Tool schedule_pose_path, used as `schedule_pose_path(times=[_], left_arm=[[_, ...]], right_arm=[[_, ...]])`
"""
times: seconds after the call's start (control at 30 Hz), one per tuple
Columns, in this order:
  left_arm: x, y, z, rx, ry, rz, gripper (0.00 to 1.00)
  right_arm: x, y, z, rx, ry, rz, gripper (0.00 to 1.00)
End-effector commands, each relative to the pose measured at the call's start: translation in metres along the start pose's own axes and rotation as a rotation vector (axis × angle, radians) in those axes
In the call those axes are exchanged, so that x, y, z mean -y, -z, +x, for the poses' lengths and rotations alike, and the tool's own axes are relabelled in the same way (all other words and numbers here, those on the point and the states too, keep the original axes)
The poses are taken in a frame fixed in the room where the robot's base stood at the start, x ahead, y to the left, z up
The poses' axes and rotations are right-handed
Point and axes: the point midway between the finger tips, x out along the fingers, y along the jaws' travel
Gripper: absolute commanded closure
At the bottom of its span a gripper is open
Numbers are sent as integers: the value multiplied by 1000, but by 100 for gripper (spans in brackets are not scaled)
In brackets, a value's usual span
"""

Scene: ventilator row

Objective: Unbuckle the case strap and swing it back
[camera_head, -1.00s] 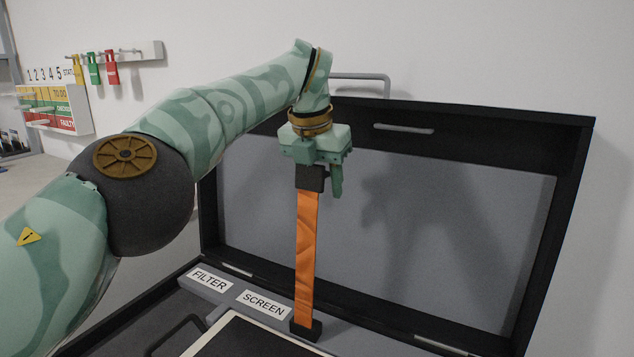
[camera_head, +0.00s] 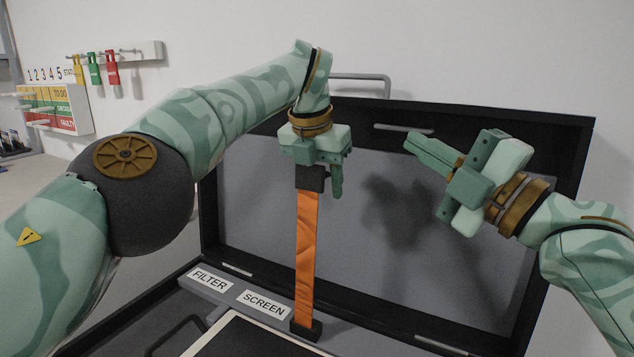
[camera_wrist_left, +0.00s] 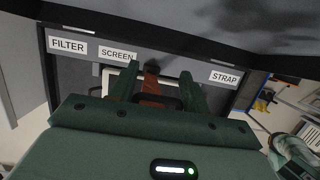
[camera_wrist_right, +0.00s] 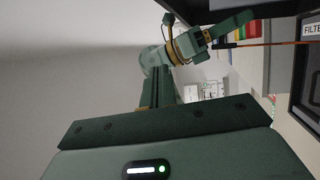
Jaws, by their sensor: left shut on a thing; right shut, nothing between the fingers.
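The orange case strap (camera_head: 306,245) stands nearly upright in front of the open lid. Its lower end is at a black block (camera_head: 306,330) on the case, and its upper end has a black buckle piece (camera_head: 311,178). My left gripper (camera_head: 322,178) is shut on that buckle piece at the top; the strap also shows in the left wrist view (camera_wrist_left: 151,84). My right gripper (camera_head: 415,142) is shut and empty, in front of the lid's upper right part, apart from the strap. The black case lid (camera_head: 400,200) stands open with a grey inner face.
The case base carries FILTER (camera_head: 210,280) and SCREEN (camera_head: 264,303) labels; a STRAP label (camera_wrist_left: 225,77) shows in the left wrist view. A wall rack with coloured tags (camera_head: 112,66) and a status board (camera_head: 55,105) are at the left. Space between the strap and right gripper is clear.

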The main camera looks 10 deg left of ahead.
Motion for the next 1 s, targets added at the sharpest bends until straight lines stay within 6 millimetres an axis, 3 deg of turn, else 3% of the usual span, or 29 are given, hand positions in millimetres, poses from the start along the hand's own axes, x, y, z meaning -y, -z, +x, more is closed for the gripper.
schedule_pose_path(times=[0.03, 0.1, 0.3, 0.47, 0.83, 1.0], left_arm=[[2, 2, 7, -11, 3, 3, 94], [2, 2, 7, -11, 3, 4, 94], [2, 2, 7, -11, 3, 5, 94], [2, 2, 7, -10, 3, 5, 94], [2, 2, 7, -10, 3, 6, 94], [2, 2, 7, -10, 3, 6, 94]], right_arm=[[20, 22, 5, -39, 82, 8, 100], [46, 46, 7, -78, 189, 17, 100], [80, 75, 9, -124, 328, 19, 100], [88, 79, 28, -126, 334, 21, 100], [112, 88, 101, -124, 332, 22, 100], [116, 62, 108, -120, 333, 19, 100]])
